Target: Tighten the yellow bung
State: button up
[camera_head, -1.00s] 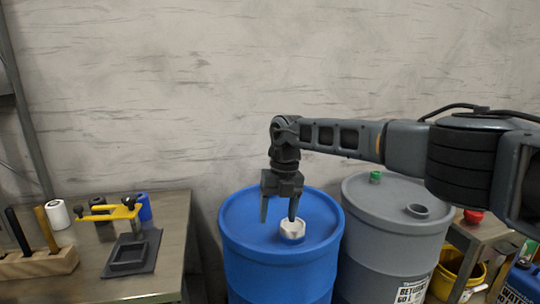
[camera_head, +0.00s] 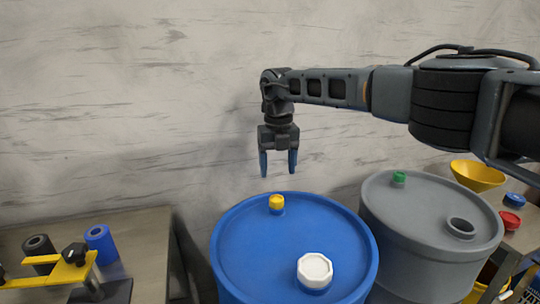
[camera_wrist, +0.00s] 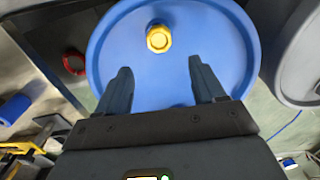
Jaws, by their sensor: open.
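The yellow bung (camera_head: 276,202) sits on the back part of the blue drum's lid (camera_head: 240,240). In the wrist view the yellow bung (camera_wrist: 158,38) lies ahead of the fingertips, roughly between their lines. My gripper (camera_head: 278,172) points down, open and empty, above the bung and apart from it. Its two fingers also show in the wrist view (camera_wrist: 158,75). A white cap (camera_head: 314,268) sits on the front of the same lid.
A grey drum (camera_head: 400,240) stands at the right with a green bung (camera_head: 399,177) and an open hole (camera_head: 461,227). A yellow funnel (camera_head: 477,175), blue cap (camera_head: 514,199) and red cap (camera_head: 510,220) lie behind it. A bench (camera_head: 150,240) with a yellow tool (camera_head: 62,272) is at the left.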

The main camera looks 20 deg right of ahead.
aim_at(277, 198)
jog(key=shift+w+f+b, duration=0.15)
jog(key=shift+f+b, duration=1.3)
jog(key=shift+f, duration=1.05)
jog(key=shift+w+f+b, duration=0.1)
jog(key=shift+f+b, duration=1.35)
jog(key=shift+f, duration=1.05)
jog(key=shift+c, duration=0.4)
